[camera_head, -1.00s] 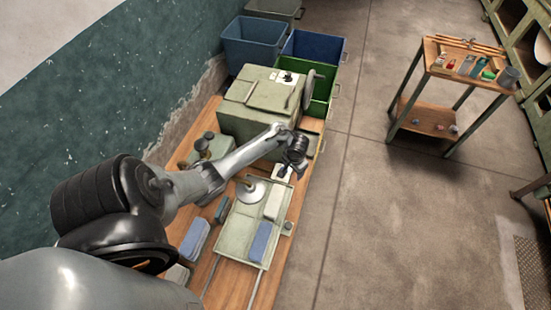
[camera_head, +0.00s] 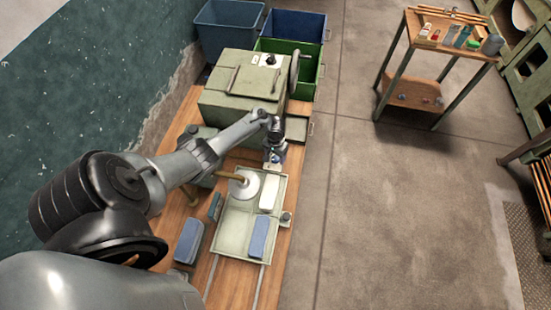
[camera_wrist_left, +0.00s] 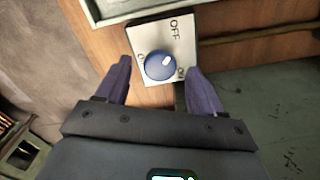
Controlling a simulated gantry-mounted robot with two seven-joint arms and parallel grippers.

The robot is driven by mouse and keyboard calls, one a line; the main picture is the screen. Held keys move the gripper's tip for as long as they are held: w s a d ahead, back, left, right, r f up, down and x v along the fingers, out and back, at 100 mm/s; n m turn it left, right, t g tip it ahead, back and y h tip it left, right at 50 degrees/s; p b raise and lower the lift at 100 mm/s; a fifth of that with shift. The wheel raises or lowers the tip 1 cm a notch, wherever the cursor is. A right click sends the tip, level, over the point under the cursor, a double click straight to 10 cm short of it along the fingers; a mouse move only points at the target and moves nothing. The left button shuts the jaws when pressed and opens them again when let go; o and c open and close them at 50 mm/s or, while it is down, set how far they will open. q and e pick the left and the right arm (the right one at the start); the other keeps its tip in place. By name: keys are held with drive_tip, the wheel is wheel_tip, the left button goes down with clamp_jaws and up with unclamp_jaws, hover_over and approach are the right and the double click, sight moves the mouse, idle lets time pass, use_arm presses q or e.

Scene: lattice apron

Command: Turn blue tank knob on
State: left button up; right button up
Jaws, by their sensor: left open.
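The blue knob (camera_wrist_left: 158,66) sits on a pale square plate (camera_wrist_left: 150,32) in the left wrist view. The plate reads OFF near its upper edge and has smaller, partly unclear labels either side of the knob. The knob's white mark is at its upper right, toward OFF. My left gripper (camera_wrist_left: 158,64) is open, with one dark finger on each side of the knob; I cannot tell if either touches it. In the head view my left gripper (camera_head: 273,154) points down at the bench beside the green tank and mostly hides the knob. My right gripper is not in view.
The green tank (camera_head: 235,100) stands behind the gripper. A pale green tray (camera_head: 236,236) with a white block (camera_head: 269,192) and a blue block (camera_head: 258,238) lies in front. Open bins (camera_head: 230,30) stand at the back.

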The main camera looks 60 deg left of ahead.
use_arm(q)
drive_tip(key=shift+f, duration=0.65)
drive_tip(key=c, duration=1)
drive_tip(key=shift+c, duration=0.2)
